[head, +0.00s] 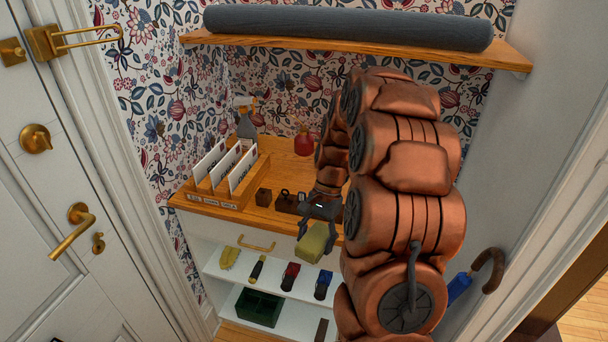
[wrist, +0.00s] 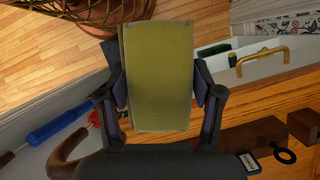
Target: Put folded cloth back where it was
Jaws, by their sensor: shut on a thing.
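The folded cloth is an olive-yellow block (head: 316,241) hanging in my gripper (head: 318,226), in front of the wooden desk top's front edge. In the wrist view the cloth (wrist: 158,76) stands between the two fingers of my gripper (wrist: 158,92), which press on its left and right sides. My gripper is shut on it. The cloth is held in the air above the level of the white lower shelf (head: 225,277). My arm hides the right part of the desk top and shelf.
On the desk top (head: 262,215) stand a letter sorter (head: 229,192), a spray bottle (head: 246,118), a red bottle (head: 304,143) and a small dark wooden block (head: 263,197). The lower shelf holds yellow gloves (head: 230,257) and several tools. A blue umbrella (head: 460,287) leans at right.

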